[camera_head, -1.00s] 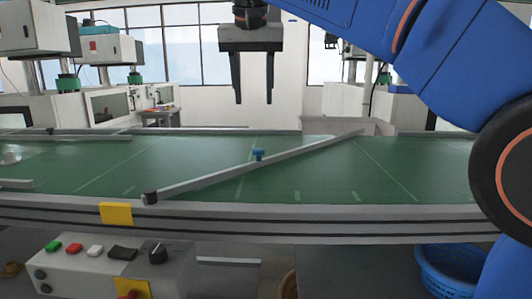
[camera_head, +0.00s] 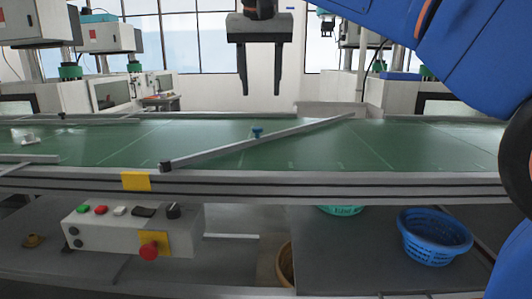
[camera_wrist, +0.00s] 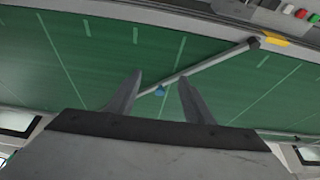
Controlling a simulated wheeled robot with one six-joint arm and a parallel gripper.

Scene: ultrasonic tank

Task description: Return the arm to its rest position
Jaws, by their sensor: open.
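My gripper (camera_head: 261,88) hangs with its two dark fingers pointing down, above the far side of the green conveyor. The fingers are apart and nothing is between them. My blue arm (camera_head: 460,50) reaches in from the upper right. In the wrist view my gripper (camera_wrist: 158,98) also shows both fingers spread and empty, over the green belt. A grey diagonal bar (camera_head: 240,145) with a small blue knob (camera_head: 257,133) lies across the belt below the gripper, and the gripper is clear of it.
The green conveyor (camera_head: 100,150) spans the view. A control box (camera_head: 125,225) with buttons and a red knob sits below its front edge. A blue basket (camera_head: 434,238) stands on the lower right. White machines (camera_head: 110,90) line the back.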

